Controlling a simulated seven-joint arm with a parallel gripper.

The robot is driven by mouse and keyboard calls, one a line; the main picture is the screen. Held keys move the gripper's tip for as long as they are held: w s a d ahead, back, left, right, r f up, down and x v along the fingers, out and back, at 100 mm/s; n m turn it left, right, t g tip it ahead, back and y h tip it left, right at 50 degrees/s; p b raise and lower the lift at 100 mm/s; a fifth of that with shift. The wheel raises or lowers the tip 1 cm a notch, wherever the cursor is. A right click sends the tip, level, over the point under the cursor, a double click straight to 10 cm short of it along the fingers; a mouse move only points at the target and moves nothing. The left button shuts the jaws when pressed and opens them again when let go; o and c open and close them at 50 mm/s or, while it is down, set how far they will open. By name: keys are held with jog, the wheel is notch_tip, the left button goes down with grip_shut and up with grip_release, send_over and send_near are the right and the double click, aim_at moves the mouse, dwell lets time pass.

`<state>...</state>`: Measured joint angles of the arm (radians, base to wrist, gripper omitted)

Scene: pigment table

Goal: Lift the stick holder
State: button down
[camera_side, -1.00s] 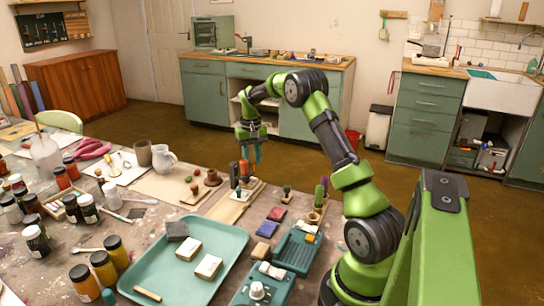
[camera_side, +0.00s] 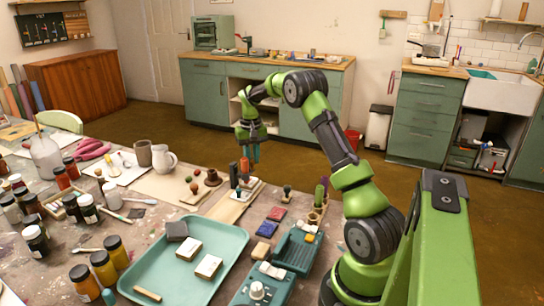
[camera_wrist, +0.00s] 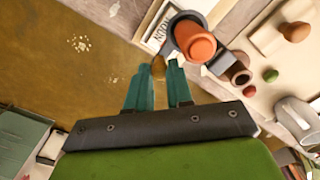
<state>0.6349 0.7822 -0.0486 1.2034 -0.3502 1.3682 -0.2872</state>
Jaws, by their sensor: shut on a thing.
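My gripper (camera_side: 257,160) hangs over the far edge of the table, its teal fingers pointing down. In the wrist view the fingers (camera_wrist: 159,72) are closed in on a small brown piece (camera_wrist: 158,66), which seems to be part of the stick holder. The stick holder's pale block (camera_side: 249,187) shows just below and beside the fingers. The join of brown piece and block is hidden, and any gap under the block is unclear.
Small pots and balls (camera_side: 212,178) stand left of the fingers. A stamp (camera_side: 286,190) and red and blue pads (camera_side: 266,229) lie nearer. A teal tray (camera_side: 150,265) fills the front. Bare floor (camera_wrist: 80,90) lies beyond the table edge.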

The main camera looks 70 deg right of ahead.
aim_at(253, 161)
jog(key=c, duration=1.3)
grip_release()
jog(key=shift+r, duration=0.3)
notch_tip(253, 161, up, 17)
jog(key=s+a+n+t, duration=0.1)
jog(key=s+a+t, duration=0.15)
jog(key=a, duration=0.75)
jog(key=s+a+n+t, duration=0.1)
jog(key=s+a, duration=0.2)
jog(key=a, duration=0.8)
jog(key=s+a+f+n+t+y, duration=0.1)
jog(key=s+a+n+t+y, duration=0.1)
jog(key=s+a, duration=1.1)
jog(key=shift+a+f+n+t, duration=0.4)
jog(key=shift+a+n+t, duration=0.1)
jog(key=shift+a+t, duration=0.45)
